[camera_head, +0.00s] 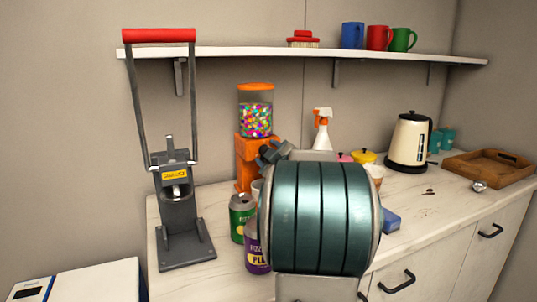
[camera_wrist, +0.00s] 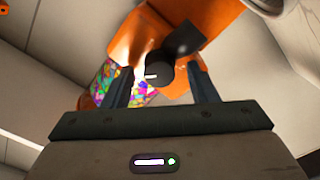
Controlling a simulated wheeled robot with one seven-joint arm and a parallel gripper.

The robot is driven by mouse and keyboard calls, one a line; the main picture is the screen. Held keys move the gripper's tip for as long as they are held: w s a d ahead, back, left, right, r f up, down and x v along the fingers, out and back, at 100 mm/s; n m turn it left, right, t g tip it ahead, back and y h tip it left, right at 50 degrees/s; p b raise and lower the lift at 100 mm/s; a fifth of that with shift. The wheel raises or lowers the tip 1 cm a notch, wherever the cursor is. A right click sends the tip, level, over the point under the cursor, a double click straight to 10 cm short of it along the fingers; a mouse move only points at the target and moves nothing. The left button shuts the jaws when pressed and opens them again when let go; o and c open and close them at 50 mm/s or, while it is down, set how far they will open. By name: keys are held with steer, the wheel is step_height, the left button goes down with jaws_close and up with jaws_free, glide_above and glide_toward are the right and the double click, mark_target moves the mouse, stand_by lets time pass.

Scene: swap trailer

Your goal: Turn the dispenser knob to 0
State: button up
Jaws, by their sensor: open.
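The orange candy dispenser (camera_head: 246,158) stands on the counter, with a clear jar of coloured candies (camera_head: 256,118) under an orange lid. In the wrist view its orange body (camera_wrist: 137,42) fills the upper middle, seen tilted. A dark round knob (camera_wrist: 160,66) with a short white mark shows there, beside a dark blocky part (camera_wrist: 182,36). My gripper (camera_wrist: 160,74) is open, one finger on each side of the knob; I cannot tell whether they touch it. In the head view my gripper (camera_head: 270,154) is at the dispenser's front right, and the knob and its scale are hidden.
A green can (camera_head: 241,218) and a purple can (camera_head: 256,252) stand close below my arm. A grey press with a red handle (camera_head: 158,35) stands left. A spray bottle (camera_head: 322,130), kettle (camera_head: 409,142) and wooden tray (camera_head: 488,168) are right. A shelf (camera_head: 250,52) hangs above.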

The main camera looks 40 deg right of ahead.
steer(key=v, duration=1.3)
steer(key=shift+s+a+p, duration=0.15)
steer(key=shift+s+p, duration=0.05)
steer(key=shift+p, duration=0.15)
steer(key=shift+r, duration=0.15)
